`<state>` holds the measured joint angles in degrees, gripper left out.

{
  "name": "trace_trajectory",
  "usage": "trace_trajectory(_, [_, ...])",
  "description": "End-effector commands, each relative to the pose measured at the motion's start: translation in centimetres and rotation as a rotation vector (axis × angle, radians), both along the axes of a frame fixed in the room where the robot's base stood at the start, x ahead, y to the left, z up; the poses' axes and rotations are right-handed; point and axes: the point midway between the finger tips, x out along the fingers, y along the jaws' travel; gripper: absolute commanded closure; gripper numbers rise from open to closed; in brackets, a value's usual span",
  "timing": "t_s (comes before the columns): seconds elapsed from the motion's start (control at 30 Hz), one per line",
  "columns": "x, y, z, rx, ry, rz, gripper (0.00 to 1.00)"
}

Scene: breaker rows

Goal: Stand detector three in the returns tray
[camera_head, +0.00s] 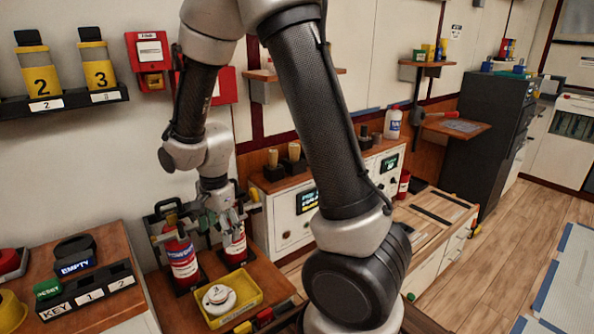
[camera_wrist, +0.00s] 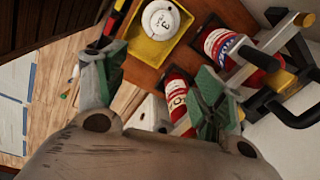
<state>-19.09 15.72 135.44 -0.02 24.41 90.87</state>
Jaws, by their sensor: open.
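Detector three is a white round disc (camera_head: 218,297) marked 3, with a stepped, raised middle. It sits face up in a shallow yellow tray (camera_head: 250,299) on the wooden bench. I cannot read a label naming this tray as the returns tray. The detector (camera_wrist: 160,19) and tray (camera_wrist: 143,51) also show at the top of the wrist view. My gripper (camera_head: 222,222) is above the bench, in front of two red extinguishers and behind the detector in the head view. In the wrist view, its fingers (camera_wrist: 158,75) are spread and empty, apart from the detector.
Two red extinguishers (camera_head: 181,262) stand close by my gripper, with black brackets behind. A key rack (camera_head: 88,295) is on the left bench. Small coloured items (camera_head: 264,317) lie at the bench's front edge. A white panel cabinet (camera_head: 303,205) stands to the right.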

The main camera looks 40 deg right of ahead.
Motion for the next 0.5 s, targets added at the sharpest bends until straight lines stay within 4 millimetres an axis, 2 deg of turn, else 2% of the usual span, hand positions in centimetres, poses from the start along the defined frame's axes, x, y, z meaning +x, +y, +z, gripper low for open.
trace_trajectory(0.03, [-0.5, -1.5, 3.3, 0.001, -0.040, 0.086, 0.30])
trace_trajectory(0.2, [-4.3, -6.0, 11.7, -0.043, -0.134, 0.437, 0.30])
trace_trajectory(0.3, [-7.6, -8.4, 15.6, -0.091, -0.187, 0.641, 0.30])
trace_trajectory(0.4, [-11.3, -10.4, 18.6, -0.151, -0.229, 0.834, 0.30])
trace_trajectory(0.5, [-14.6, -11.8, 20.4, -0.210, -0.258, 0.996, 0.30])
